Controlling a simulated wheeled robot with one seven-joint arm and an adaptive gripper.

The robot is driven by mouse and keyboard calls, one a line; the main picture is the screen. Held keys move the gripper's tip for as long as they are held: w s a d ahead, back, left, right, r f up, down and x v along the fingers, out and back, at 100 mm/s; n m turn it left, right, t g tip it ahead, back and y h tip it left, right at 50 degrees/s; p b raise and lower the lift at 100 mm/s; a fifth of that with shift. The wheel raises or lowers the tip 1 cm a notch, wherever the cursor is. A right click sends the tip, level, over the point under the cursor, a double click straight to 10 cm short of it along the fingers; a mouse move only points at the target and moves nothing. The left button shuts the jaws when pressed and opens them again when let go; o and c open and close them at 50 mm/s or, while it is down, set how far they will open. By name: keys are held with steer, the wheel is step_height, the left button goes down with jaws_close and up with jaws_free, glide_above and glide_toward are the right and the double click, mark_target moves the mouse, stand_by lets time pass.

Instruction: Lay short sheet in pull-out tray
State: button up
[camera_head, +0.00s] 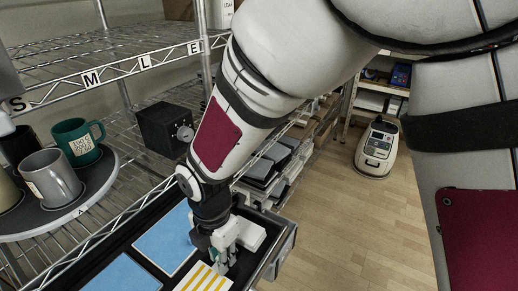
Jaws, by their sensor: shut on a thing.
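My gripper (222,264) points down over the pull-out tray (270,262), a dark tray with a pale rim at the bottom centre. It is shut on a short sheet with yellow and white stripes (204,281), at the sheet's far right part. The sheet's near end is cut off by the picture's lower edge. I cannot tell whether the sheet touches the tray floor. A blue sheet (166,242) lies in the tray to the left of my gripper, and another blue sheet (122,275) lies nearer. My wrist hides part of the tray.
A round turntable (97,204) with a green mug (79,141) and a grey mug (51,178) stands at left. A black box with a dial (165,129) sits on the wire shelf behind. A wheeled machine (377,149) stands on the open wooden floor at right.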

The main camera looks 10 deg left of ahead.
steer(key=shift+w+a+f, duration=0.1)
steer(key=shift+w+a, duration=0.3)
steer(key=shift+w, duration=0.2)
steer(key=shift+f, duration=1.75)
steer(key=shift+f, duration=0.1)
steer(key=o, duration=0.7)
